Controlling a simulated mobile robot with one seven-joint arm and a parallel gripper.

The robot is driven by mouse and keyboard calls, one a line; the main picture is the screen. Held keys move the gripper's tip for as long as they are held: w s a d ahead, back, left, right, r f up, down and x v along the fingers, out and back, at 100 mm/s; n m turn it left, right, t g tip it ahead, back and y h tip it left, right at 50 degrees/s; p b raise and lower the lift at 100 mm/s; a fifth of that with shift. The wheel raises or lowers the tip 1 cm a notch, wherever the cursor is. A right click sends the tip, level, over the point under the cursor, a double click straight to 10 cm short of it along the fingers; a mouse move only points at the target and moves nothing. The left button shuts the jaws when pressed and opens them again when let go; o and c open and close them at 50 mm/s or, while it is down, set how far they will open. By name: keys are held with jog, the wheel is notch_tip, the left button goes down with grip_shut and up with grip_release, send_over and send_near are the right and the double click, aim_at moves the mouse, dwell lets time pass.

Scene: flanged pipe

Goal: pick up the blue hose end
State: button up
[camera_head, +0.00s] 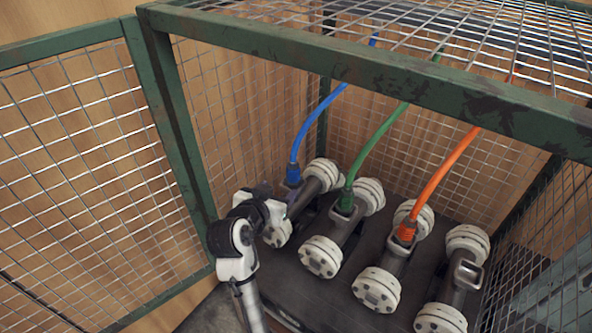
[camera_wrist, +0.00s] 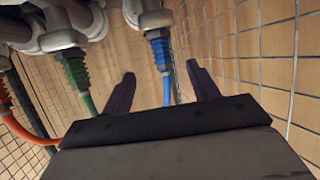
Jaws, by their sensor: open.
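The blue hose (camera_head: 317,120) hangs down into the cage in the head view. Its ribbed blue end (camera_head: 293,173) sits on the leftmost flanged pipe (camera_head: 318,178). In the wrist view the blue hose end (camera_wrist: 161,52) points toward the pipe, with the hose (camera_wrist: 167,92) running between my fingers. My gripper (camera_wrist: 163,84) is open, with one dark finger on each side of the blue hose and a gap on both sides. In the head view my gripper is mostly hidden by my white and black wrist beside the leftmost pipe.
A green hose (camera_head: 375,140) and an orange hose (camera_head: 445,165) end on neighbouring pipes to the right. A further pipe (camera_head: 462,275) has no hose. The green cage frame (camera_head: 170,120) and wire mesh (camera_head: 85,150) stand close on the left; mesh also covers the top.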

aim_at(290, 176)
jog(key=p+x, duration=0.1)
jog(key=x, duration=0.5)
jog(key=shift+w+d+f, duration=0.1)
jog(key=shift+w, duration=0.2)
jog(key=x, duration=0.1)
jog(key=p+x, duration=0.1)
jog(key=x, duration=0.1)
jog(key=p+x, duration=0.1)
jog(key=shift+w+d, duration=0.2)
jog(key=shift+w, duration=0.2)
jog(key=shift+w+d+f, duration=0.1)
jog(key=shift+w, duration=0.25)
jog(key=c, duration=1.2)
jog(key=shift+c, duration=0.4)
